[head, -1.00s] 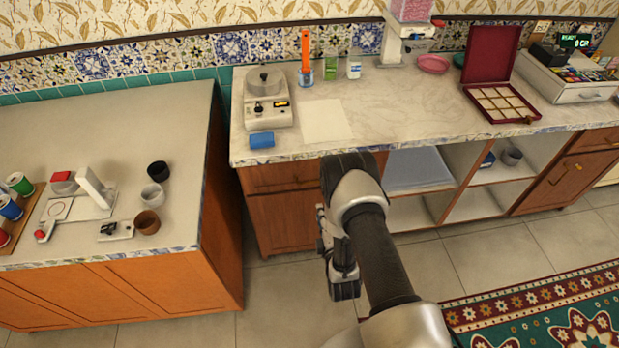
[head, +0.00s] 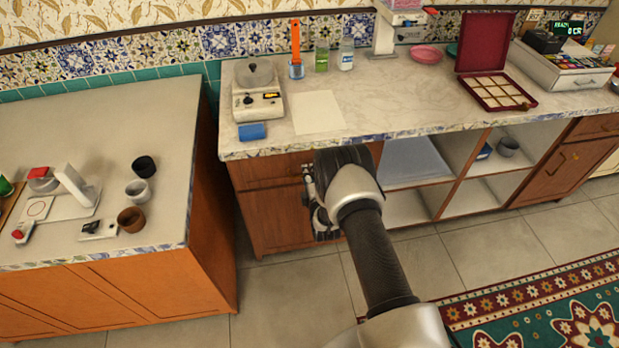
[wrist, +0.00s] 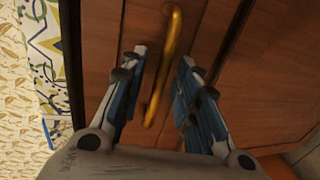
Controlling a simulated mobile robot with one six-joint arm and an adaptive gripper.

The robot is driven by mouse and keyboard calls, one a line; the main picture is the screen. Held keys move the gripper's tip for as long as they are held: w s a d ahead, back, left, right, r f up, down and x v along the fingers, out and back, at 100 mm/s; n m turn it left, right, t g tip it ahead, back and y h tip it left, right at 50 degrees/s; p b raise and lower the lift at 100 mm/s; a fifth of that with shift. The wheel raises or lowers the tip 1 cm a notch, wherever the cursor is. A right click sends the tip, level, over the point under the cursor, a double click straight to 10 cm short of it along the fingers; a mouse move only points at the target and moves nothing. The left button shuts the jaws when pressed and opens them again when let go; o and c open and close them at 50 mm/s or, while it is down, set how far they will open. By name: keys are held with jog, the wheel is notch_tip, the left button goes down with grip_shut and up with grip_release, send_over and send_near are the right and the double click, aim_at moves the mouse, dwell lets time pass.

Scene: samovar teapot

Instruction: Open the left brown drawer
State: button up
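The left brown drawer (head: 270,170) is under the left end of the marble counter, above a brown cabinet door. It looks shut, and my arm hides its right part in the head view. Its gold bar handle (wrist: 165,60) shows in the wrist view. My gripper (wrist: 162,56) is open in front of the drawer front, with one finger on each side of the handle. The fingers are apart from the handle, and I cannot tell how far they are from the wood. In the head view my gripper (head: 312,195) is partly hidden by my wrist.
The marble counter (head: 400,105) overhangs the drawer and carries a scale (head: 258,95), a blue block (head: 252,131) and a red box. Open shelves (head: 408,205) lie to the right. A separate wooden counter (head: 100,265) stands at left. Tiled floor in front is clear.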

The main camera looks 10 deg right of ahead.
jog(key=shift+w, duration=0.2)
grip_shut()
dwell(0.3)
dwell(0.4)
